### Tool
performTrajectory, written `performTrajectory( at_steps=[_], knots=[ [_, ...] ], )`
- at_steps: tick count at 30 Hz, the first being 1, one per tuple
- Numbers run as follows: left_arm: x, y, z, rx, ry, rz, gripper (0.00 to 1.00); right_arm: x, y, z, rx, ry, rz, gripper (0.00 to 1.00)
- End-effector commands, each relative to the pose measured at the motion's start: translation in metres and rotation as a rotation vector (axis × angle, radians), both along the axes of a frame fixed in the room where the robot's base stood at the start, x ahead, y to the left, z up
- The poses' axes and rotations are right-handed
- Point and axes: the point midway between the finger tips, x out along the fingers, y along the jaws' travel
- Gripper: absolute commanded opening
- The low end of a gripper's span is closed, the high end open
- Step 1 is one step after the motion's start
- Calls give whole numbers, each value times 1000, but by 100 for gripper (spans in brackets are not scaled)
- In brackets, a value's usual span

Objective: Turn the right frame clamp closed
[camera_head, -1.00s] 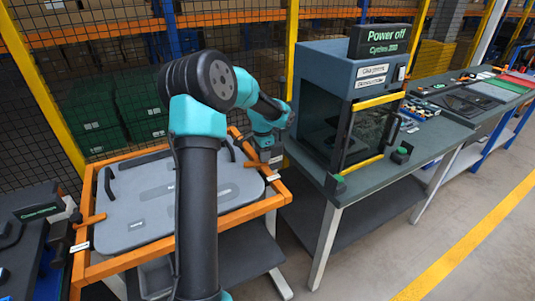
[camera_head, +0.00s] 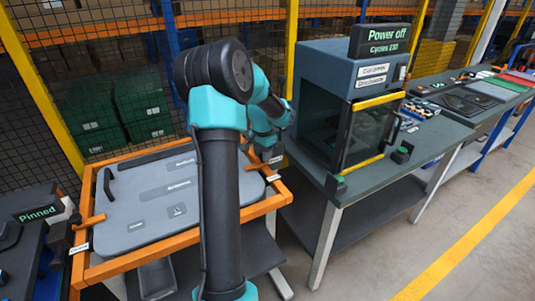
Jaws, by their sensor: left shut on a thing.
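The orange frame (camera_head: 170,243) holds a grey panel (camera_head: 150,200) with a black handle and labels on it. The left frame clamp (camera_head: 91,220) is an orange lever on the frame's left side. My left gripper (camera_head: 271,156) is at the frame's right side, small and dark, with its wrist above it. It is shut on what appears to be the right frame clamp, which is mostly hidden by the gripper, so its angle cannot be told. A white tag (camera_head: 273,178) sits on the frame just below. My right gripper is not in view.
My left arm's upright link covers the panel's right part. A cabinet (camera_head: 335,75) with a "Power off" sign (camera_head: 388,42) stands on a bench close to the right of the gripper. A display (camera_head: 38,213) at the far left reads "Pinned". Wire mesh stands behind.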

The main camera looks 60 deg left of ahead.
Motion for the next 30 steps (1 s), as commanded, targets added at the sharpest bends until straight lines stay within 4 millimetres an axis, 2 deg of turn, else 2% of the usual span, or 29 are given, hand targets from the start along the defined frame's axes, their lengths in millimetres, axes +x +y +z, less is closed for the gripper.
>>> performTrajectory(
  at_steps=[2,3,10,22,26,30],
  knots=[
    [0,0,0,0,-1,2,0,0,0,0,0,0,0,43],
    [0,0,0,0,-1,2,40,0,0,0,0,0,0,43],
    [0,0,0,0,-1,1,62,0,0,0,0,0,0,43],
    [1,0,7,1,-2,0,63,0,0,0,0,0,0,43],
    [1,0,21,2,-3,0,63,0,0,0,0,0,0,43],
    [1,0,45,2,-5,1,63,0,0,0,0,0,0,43]
  ],
)
